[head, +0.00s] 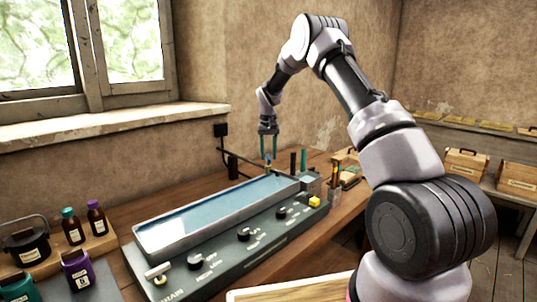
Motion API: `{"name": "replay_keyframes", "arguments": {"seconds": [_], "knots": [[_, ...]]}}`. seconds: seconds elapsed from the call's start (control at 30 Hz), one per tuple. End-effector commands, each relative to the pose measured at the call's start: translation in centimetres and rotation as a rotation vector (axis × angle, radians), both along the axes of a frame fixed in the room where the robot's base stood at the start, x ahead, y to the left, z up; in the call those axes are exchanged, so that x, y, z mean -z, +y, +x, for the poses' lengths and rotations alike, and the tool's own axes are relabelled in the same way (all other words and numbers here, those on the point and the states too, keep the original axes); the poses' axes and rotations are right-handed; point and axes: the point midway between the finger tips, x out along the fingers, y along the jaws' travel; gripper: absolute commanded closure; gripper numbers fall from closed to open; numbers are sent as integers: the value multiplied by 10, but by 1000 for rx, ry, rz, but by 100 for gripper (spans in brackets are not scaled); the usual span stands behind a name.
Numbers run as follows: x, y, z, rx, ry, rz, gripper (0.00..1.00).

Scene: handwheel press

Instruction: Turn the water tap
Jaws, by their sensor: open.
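A long tray-like bath (220,212) holding blue water stands on the bench, with dark knobs along its front panel. At its far end a small upright fitting with a blue top and brass-coloured body (268,166) looks like the water tap, but it is too small to tell its handle's angle. My gripper (268,155) points straight down there, its two teal fingers apart and empty. The fingertips are about level with the blue top in the picture. I cannot tell whether they touch it or straddle it.
Dark and teal upright posts (298,160) stand right of the fitting, and a black cylinder (233,167) stands left of it. A yellow knob (314,202) sits at the panel's right end. Several bottles (97,218) and a black lidded pot (26,243) stand at the left.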

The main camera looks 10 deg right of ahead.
Motion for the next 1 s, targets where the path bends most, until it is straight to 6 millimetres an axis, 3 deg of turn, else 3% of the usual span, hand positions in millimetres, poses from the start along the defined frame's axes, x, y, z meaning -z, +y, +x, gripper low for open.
{"name": "replay_keyframes", "arguments": {"seconds": [0.13,0.23,0.27,0.67,1.0], "knots": [[0,0,0,0,0,0,59],[0,0,0,0,0,0,97],[0,0,0,0,0,0,100],[-1,0,0,38,0,-1,100],[-1,0,0,262,0,-1,100]]}}
